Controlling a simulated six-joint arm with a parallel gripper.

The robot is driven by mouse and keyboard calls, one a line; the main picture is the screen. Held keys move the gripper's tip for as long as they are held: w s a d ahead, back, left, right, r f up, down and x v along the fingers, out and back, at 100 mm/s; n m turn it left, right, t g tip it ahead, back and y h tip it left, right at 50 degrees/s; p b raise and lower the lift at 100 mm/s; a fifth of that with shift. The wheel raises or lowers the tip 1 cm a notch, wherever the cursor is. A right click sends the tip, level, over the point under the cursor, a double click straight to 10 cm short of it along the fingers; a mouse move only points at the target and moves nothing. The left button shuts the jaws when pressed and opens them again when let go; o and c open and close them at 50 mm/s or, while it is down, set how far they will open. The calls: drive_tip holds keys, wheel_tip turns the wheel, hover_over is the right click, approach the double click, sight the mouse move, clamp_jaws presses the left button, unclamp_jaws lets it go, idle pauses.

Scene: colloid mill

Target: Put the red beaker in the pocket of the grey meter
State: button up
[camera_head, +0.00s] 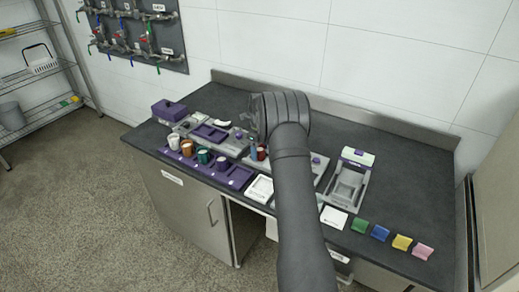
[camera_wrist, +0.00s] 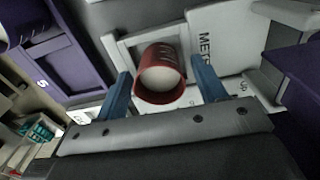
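The red beaker (camera_wrist: 160,80) is between my two blue fingers in the wrist view, its round mouth facing the camera with a pale interior. My gripper (camera_wrist: 158,70) is open around it, with narrow gaps beside the beaker. The light grey meter (camera_wrist: 217,32), with partly visible "METER" lettering, is right behind and beside the beaker. The beaker overlaps a framed recess there; whether its base rests in it is hidden. In the head view the red beaker (camera_head: 262,153) shows just left of my arm, which hides much of the grey unit.
White, brown and green cups (camera_head: 204,155) stand at the left on the bench. Purple trays (camera_head: 238,178) line the front edge. A grey device (camera_head: 348,188) stands right of my arm. Coloured blocks (camera_head: 401,242) lie front right. The back right bench (camera_head: 410,165) is clear.

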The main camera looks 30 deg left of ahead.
drive_tip(key=shift+r, duration=0.1)
wheel_tip(320, 180, up, 12)
idle(0.5)
wheel_tip(320, 180, down, 13)
drive_tip(key=shift+r, duration=2.35)
drive_tip(key=shift+f, duration=0.1)
